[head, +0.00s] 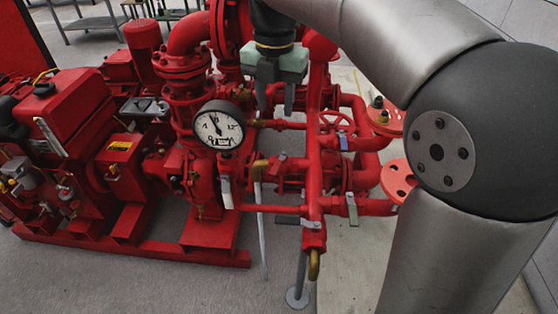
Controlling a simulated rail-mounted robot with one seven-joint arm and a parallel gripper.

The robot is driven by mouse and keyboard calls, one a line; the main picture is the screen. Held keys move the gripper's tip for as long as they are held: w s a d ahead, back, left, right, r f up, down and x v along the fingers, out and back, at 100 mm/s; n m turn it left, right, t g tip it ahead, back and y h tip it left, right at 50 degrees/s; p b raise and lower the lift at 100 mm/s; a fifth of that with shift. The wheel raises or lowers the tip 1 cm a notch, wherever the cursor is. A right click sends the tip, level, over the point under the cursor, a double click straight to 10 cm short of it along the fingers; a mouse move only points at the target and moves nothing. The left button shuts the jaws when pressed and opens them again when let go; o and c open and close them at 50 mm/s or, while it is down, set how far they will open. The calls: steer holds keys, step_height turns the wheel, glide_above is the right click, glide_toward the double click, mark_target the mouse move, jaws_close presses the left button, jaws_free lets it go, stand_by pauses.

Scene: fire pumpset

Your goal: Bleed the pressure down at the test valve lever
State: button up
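My gripper (275,108) hangs at the top centre, pointing down. Its two grey fingers are apart with nothing between them. It appears in front of the red pipework, right of the white pressure gauge (219,126), whose black needle points to the upper left. Several valve levers show: a grey lever hanging down below the gauge (226,192), a grey lever on the lower right pipe (352,208), and a pale lever (312,224) above a brass downturned outlet (314,264). I cannot tell which is the test valve lever. My gripper appears apart from all of them.
The red engine and pump set (120,160) fills the left. A red handwheel (338,122) and round flanges (397,180) are on the right. A thin upright pipe (261,230) and a footed post (298,294) stand in front. Grey floor is clear at the lower left.

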mark_target(276, 166)
step_height(276, 166, down, 16)
steer(key=b, duration=0.3)
steer(key=shift+r, duration=0.1)
jaws_close()
